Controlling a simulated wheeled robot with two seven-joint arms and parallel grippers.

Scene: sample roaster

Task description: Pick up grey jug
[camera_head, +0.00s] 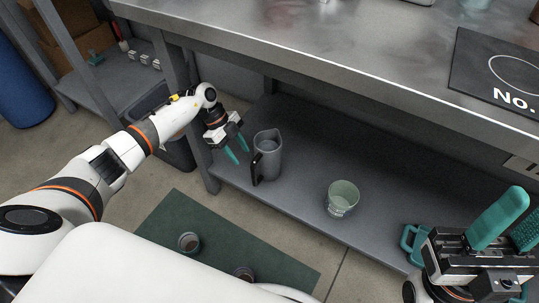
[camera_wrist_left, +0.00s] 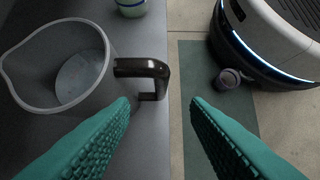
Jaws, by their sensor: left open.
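The grey jug (camera_head: 268,158) stands upright on the lower shelf (camera_head: 300,212), its black handle toward the front edge. In the left wrist view the jug (camera_wrist_left: 58,65) is at the left, open top facing the camera, and its handle (camera_wrist_left: 150,70) juts to the right. My left gripper (camera_head: 238,152) is open and empty, just left of the jug. In the left wrist view the handle lies ahead of the gap between the fingertips (camera_wrist_left: 160,104), apart from them.
A pale green cup (camera_head: 342,198) stands on the shelf right of the jug. The steel worktop (camera_head: 330,40) overhangs the shelf, and a table leg (camera_head: 202,165) stands left of my left gripper. A green mat (camera_head: 225,238) with small dark containers lies on the floor.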

